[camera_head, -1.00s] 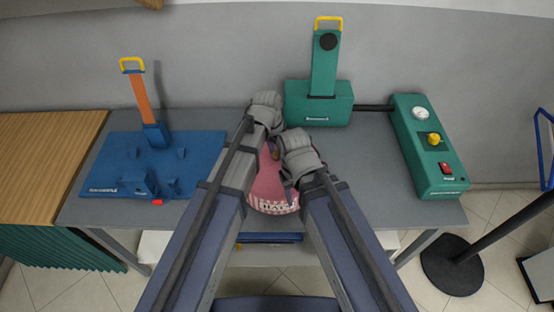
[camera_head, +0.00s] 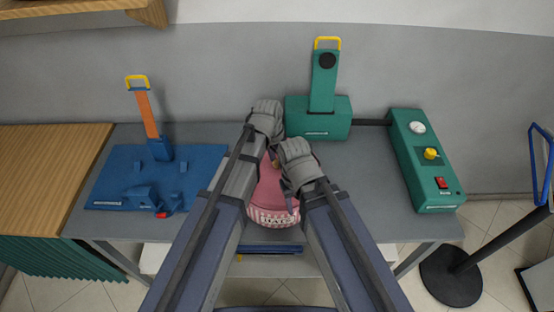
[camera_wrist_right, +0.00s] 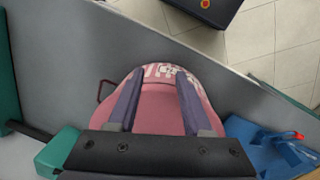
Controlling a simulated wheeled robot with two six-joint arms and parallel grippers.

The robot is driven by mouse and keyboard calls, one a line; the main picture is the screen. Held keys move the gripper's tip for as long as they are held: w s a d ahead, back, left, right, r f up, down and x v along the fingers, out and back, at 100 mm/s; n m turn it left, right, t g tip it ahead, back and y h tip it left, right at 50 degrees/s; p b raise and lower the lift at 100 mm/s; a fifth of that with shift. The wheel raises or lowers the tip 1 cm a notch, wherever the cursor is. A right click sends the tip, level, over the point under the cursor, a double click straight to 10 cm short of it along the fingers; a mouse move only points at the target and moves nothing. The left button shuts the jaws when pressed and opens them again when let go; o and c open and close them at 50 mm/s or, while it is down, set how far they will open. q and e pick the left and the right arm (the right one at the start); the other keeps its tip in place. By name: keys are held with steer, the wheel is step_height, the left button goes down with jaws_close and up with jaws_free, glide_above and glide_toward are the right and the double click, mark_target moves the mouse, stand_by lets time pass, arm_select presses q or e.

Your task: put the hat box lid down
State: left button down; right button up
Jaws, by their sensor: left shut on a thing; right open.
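The pink round hat box (camera_head: 274,216), with a striped side and a pale label, is on the grey table between my arms. Its pink lid (camera_head: 268,190) is largely covered by my grippers, and I cannot tell whether it sits fully on the box. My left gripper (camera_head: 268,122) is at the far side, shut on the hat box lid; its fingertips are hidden. My right gripper (camera_head: 298,165) is over the right part of the lid. In the right wrist view its two fingers (camera_wrist_right: 157,105) are apart, with pink surface between them and nothing gripped.
A blue board (camera_head: 112,182) with an orange lever stands left. A green press (camera_head: 318,118) with a yellow handle stands behind my grippers. A green control box (camera_head: 426,165) stands right. Grey table (camera_head: 365,180) is clear between the box and the control box.

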mark_target(277, 162)
arm_select(q)
step_height(277, 162, up, 6)
steer(key=p, duration=0.5)
steer(key=shift+r, duration=0.25)
steer(key=shift+f, duration=0.1)
